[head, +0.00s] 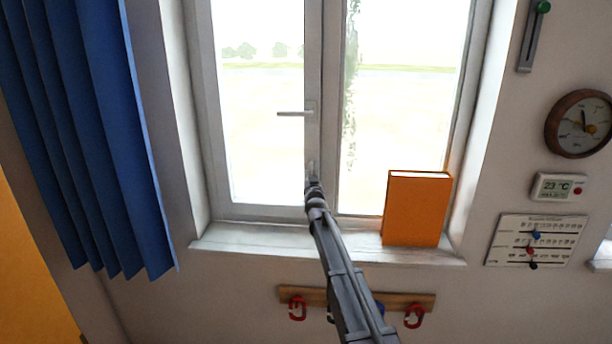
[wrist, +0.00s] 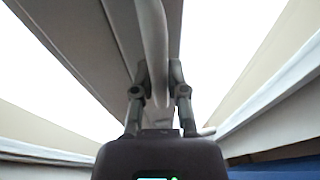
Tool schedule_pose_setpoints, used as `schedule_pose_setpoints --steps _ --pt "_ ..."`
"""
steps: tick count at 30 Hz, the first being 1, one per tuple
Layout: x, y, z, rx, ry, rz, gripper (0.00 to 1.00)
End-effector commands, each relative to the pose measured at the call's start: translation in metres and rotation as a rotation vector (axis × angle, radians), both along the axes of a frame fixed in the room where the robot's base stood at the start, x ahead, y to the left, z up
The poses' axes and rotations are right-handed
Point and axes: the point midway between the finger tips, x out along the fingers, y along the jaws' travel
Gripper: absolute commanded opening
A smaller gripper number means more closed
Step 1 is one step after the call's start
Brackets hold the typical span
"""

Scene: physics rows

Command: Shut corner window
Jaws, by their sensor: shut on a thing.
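The window (head: 322,100) has two glazed sashes with pale frames. A lever handle (head: 294,113) on the middle frame lies level and points left. I cannot tell whether the left sash sits flush or slightly ajar. My gripper (head: 313,178) is at the lower part of the middle frame, below that handle. In the wrist view my gripper (wrist: 160,85) has its fingers on both sides of a smooth pale bar (wrist: 153,40) and is shut on it. The bar looks like a handle; its lower tip shows between the fingers. In the head view my gripper mostly hides this bar.
An orange book (head: 413,210) stands upright on the right of the sill (head: 250,240), close to the glass. A blue curtain (head: 90,130) hangs at the left. A hook rail (head: 350,298) is below the sill.

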Motion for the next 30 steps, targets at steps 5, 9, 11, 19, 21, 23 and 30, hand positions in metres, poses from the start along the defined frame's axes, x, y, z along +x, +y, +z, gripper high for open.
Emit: schedule_pose_setpoints --steps 5,9,11,19,21,23,30 --pt "0.004 -0.004 0.001 0.000 -0.003 -0.004 0.00" --pt "0.005 -0.008 0.001 0.000 -0.003 -0.007 0.36" --pt "0.005 -0.009 0.001 0.000 -0.002 -0.009 0.54" --pt "0.004 -0.013 0.000 -0.001 -0.001 -0.012 0.54" --pt "0.004 -0.013 0.000 -0.001 -0.001 -0.012 0.54" --pt "0.003 -0.013 0.000 -0.001 0.002 -0.011 0.54" --pt "-0.012 -0.015 -0.012 -0.009 0.067 0.009 0.54"
